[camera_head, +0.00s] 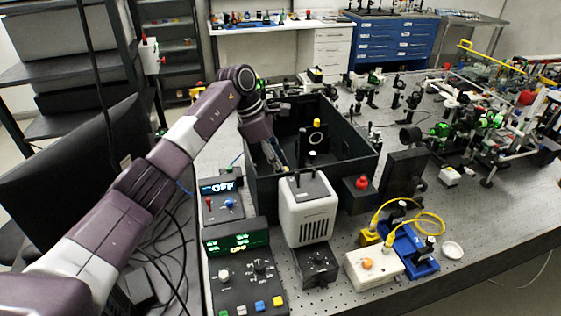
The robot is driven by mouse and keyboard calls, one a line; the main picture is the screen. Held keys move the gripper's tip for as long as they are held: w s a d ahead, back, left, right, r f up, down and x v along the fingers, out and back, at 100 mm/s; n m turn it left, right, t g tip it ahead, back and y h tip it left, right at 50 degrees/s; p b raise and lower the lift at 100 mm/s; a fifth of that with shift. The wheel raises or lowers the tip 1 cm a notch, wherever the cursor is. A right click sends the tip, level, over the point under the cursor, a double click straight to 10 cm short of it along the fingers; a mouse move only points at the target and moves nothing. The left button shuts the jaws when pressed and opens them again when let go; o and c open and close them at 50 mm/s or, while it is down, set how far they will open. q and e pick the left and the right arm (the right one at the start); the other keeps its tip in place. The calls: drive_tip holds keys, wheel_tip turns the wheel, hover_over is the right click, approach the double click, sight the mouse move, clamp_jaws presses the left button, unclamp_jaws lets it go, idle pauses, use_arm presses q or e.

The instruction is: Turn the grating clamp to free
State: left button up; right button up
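My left arm comes in from the left, bends at the top and reaches down into the open black box (350,170). My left gripper (277,160) is inside the box near its left wall, just behind the white vented unit. It is small and partly hidden, so I cannot tell whether its fingers are open or shut, or touch anything. A dark post with a yellow top (316,123) stands in the box, right of the gripper. I cannot make out the grating clamp or its setting for certain. My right gripper is not in view.
The white vented unit (306,211) stands in front of the box. Control boxes with lit displays (236,241) are at front left. A red knob (361,182) sits right of the box front. Yellow cable (430,221) and dense optics (440,130) occupy the right side.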

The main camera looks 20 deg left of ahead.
use_arm(q)
drive_tip(key=shift+s, duration=0.15)
drive_tip(key=c, duration=0.6)
clamp_jaws()
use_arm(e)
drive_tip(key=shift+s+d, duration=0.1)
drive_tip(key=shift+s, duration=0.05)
